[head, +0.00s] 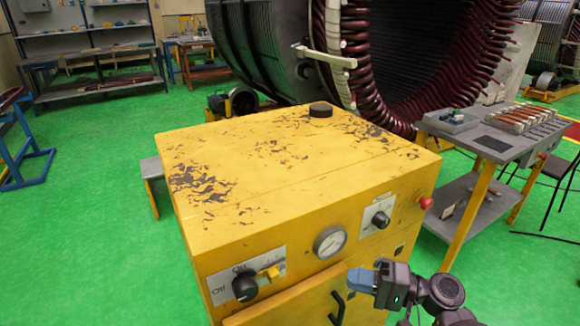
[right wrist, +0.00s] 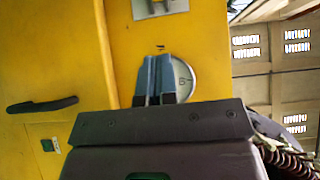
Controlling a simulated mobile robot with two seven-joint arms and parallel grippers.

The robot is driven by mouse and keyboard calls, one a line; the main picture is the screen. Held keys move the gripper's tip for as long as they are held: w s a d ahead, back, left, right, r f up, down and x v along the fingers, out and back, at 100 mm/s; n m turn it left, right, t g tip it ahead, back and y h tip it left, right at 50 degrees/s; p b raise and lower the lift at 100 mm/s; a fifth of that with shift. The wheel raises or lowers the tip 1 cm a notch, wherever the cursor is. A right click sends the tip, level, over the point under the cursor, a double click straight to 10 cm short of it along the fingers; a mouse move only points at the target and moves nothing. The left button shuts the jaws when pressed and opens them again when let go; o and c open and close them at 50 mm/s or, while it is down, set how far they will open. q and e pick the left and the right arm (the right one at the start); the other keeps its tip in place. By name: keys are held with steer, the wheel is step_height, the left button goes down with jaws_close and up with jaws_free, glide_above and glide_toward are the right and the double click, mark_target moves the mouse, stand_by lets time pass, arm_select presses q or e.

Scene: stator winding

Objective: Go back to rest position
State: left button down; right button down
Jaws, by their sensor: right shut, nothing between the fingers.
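My right gripper (head: 361,281) is at the lower right of the head view, in front of the yellow cabinet (head: 300,185). Its blue fingers are shut together with nothing between them. In the right wrist view the shut fingers (right wrist: 157,62) point at the yellow cabinet front (right wrist: 55,60), partly covering the round gauge (right wrist: 184,80). I cannot tell whether they touch it. In the head view the gauge (head: 330,242) is to the left of the gripper and above it. My left gripper does not show.
A grey table (head: 520,150) stands at right. The large stator (head: 345,50) is behind.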

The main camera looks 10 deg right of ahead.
steer(key=w+d+f+n+t+h, duration=0.25)
steer(key=d+f+t+h, duration=0.25)
steer(key=d+f+h, duration=0.5)
steer(key=s+a+f+n+h, duration=0.1)
steer(key=s+f+h, duration=0.1)
steer(key=s, duration=0.3)
steer(key=s+a+f+n+h, duration=0.1)
steer(key=s+f+h, duration=0.1)
steer(key=s, duration=0.4)
steer(key=s+a+f+n+g+h, duration=0.1)
steer(key=s+f+h, duration=0.1)
steer(key=s+f, duration=0.2)
steer(key=shift+s+f+h, duration=0.25)
steer(key=shift+s+h, duration=0.05)
steer(key=shift+s, duration=0.9)
steer(key=shift+n, duration=0.25)
